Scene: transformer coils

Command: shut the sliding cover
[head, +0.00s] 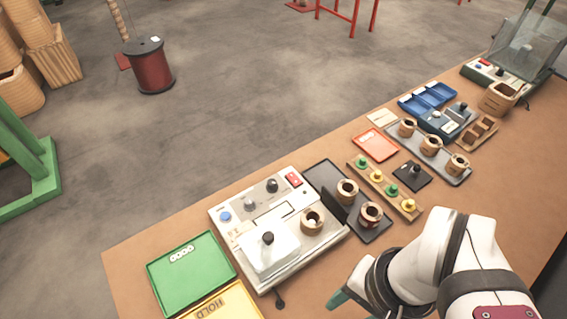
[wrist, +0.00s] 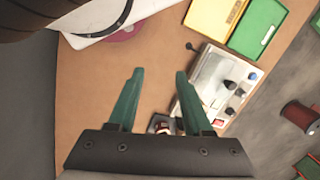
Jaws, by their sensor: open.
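The sliding cover (head: 262,252) is a pale plate with a dark knob (head: 268,238) on top. It sits on the left part of a light grey test machine (head: 228,212). A copper-brown coil (head: 312,222) stands on the machine to the right of the cover, uncovered. The machine also shows in the wrist view (wrist: 212,76), partly behind a finger. My gripper (wrist: 158,72) is open, with two green fingers wide apart and only bare table between them. In the head view my gripper (head: 340,300) is at the bottom, right of the machine and apart from the cover.
A green tray (head: 165,290) and a yellow HOLD tray (head: 235,290) lie left of the machine. A dark tray (head: 377,236) with two coils and an upright divider is close on its right. Farther right are plug rack, red tray (head: 375,155) and coil tray. The front table is bare.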

